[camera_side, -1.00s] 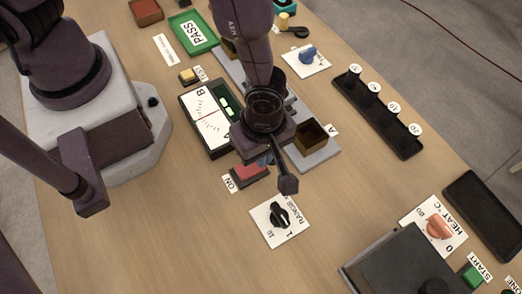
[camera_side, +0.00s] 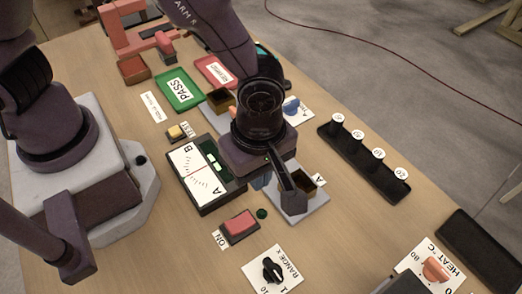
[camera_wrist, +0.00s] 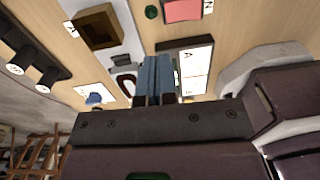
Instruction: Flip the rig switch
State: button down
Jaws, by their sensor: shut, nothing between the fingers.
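The red rocker switch (camera_side: 240,225) sits on the table with a white ON label on its left side in the side view. It also shows at the top edge of the wrist view (camera_wrist: 183,10), partly cut off. A small dark green round lamp (camera_side: 262,213) lies beside it. My gripper (camera_side: 262,181) is shut and empty, its blue fingers partly hidden in the side view behind my own wrist parts. It is above the area between the meter and the brown box, apart from the switch. The blue fingers (camera_wrist: 153,68) point away from the camera in the wrist view.
The A/B meter box (camera_side: 207,175) stands left of my gripper. An open brown box (camera_side: 299,186) on a grey plate is close on the right. The black RANGE knob (camera_side: 272,270) is in front. A rack (camera_side: 362,164) of black weights stands at right.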

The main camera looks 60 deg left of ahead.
jog(key=r, duration=0.4)
jog(key=shift+w+r, duration=0.4)
